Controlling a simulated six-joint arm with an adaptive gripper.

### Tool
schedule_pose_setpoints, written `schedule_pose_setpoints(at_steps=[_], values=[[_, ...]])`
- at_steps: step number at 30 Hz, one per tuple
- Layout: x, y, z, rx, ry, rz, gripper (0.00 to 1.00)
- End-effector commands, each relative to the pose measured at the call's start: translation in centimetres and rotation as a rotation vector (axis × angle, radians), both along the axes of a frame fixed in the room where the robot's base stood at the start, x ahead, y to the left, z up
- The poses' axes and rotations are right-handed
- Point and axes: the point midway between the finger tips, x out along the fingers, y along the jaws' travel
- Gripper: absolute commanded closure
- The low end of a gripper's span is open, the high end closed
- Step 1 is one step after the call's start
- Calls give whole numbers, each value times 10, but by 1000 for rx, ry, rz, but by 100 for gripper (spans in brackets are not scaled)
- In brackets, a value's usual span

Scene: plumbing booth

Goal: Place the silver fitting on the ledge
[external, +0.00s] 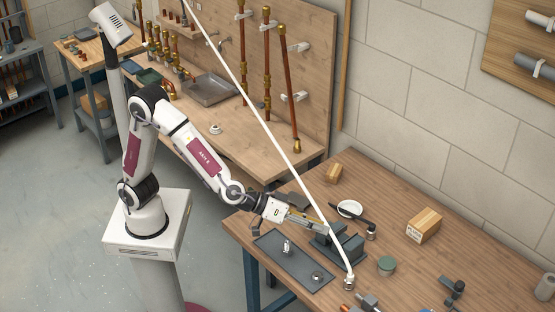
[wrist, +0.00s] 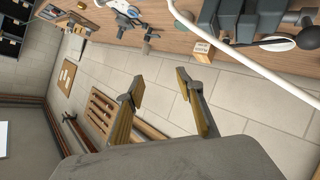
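A small upright silver fitting (external: 287,247) stands on the dark grey tray (external: 268,250) on the near bench in the external view. A low round metal piece (external: 316,276) sits near the tray's right end. Another silver fitting (external: 349,283) is at the lower end of the white hose. A dark grey stepped block (external: 350,247) stands right of the tray; I cannot tell whether it is the ledge. My gripper (external: 324,230) is above the bench near this block. In the wrist view my gripper (wrist: 160,84) is open, with nothing between its fingers.
The white hose (external: 272,134) runs diagonally across the scene, passing close to my gripper. Copper pipes (external: 289,85) line the rear board.

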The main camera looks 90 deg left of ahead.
Motion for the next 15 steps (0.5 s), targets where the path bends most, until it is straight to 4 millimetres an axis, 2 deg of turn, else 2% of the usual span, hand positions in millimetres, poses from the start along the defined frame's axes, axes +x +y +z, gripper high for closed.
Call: schedule_pose_setpoints(at_steps=[7,15], values=[[15,-2,-41,40,-15,142,63],[15,2,-86,117,-26,304,63]])
